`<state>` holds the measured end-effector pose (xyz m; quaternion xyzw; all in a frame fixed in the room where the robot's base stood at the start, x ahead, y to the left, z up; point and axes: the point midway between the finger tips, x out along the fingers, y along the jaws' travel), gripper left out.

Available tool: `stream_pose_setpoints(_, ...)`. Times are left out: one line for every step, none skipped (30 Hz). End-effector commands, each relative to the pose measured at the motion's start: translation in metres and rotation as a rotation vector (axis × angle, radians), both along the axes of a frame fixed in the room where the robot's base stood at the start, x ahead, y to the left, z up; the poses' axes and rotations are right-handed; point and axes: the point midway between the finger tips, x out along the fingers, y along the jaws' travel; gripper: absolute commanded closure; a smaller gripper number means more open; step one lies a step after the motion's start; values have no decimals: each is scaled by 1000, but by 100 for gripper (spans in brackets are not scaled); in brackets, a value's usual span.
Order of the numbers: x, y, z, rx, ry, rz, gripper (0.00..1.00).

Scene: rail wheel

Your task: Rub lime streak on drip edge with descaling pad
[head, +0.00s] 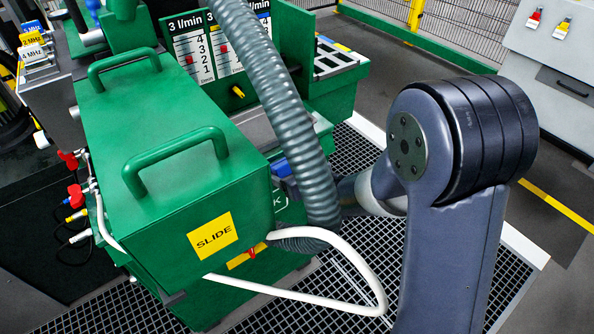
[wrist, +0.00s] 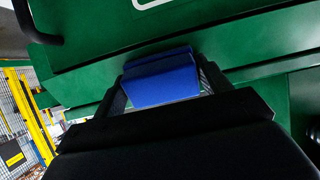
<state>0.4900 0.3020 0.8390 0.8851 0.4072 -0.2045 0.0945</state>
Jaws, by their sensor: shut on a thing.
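My gripper (wrist: 162,82) is shut on a blue block-like pad (wrist: 160,80), held between its two dark fingers in the wrist view. The pad faces the green machine wall (wrist: 230,45) and lies close to a lower green ledge; I cannot tell whether it touches. In the head view a bit of the blue pad (head: 281,168) shows beside the green machine, left of the thick grey hose. The gripper itself is mostly hidden there by the hose. I cannot make out a lime streak in either view, and cannot tell which edge is the drip edge.
A green box marked SLIDE (head: 212,236) with two handles stands at left. A ribbed grey hose (head: 290,100) and a looping white hose (head: 372,290) hang close to my arm. Floor grating (head: 350,215) lies below. A grey cabinet (head: 555,60) stands at the right.

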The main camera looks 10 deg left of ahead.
Motion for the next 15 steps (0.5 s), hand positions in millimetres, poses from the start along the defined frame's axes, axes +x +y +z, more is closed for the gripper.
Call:
stream_pose_setpoints(-3,4,-2,1,-1,4,46)
stream_pose_setpoints(-3,4,-1,1,0,3,46)
stream_pose_setpoints(-4,4,-1,1,0,3,46)
stream_pose_setpoints(-4,4,-1,1,0,3,46)
stream_pose_setpoints(-4,4,-1,1,0,3,46)
stream_pose_setpoints(-4,4,-1,0,0,3,46)
stream_pose_setpoints(-4,4,-1,0,0,3,46)
stream_pose_setpoints(-4,4,-1,0,0,3,46)
stream_pose_setpoints(-4,4,-1,1,0,3,46)
stream_pose_setpoints(-4,4,0,0,0,3,46)
stream_pose_setpoints(-4,3,0,0,0,3,46)
stream_pose_setpoints(-5,2,2,0,0,3,46)
stream_pose_setpoints(-6,0,3,1,1,2,46)
stream_pose_setpoints(-8,-1,4,1,1,2,46)
stream_pose_setpoints(-10,-4,7,1,1,2,46)
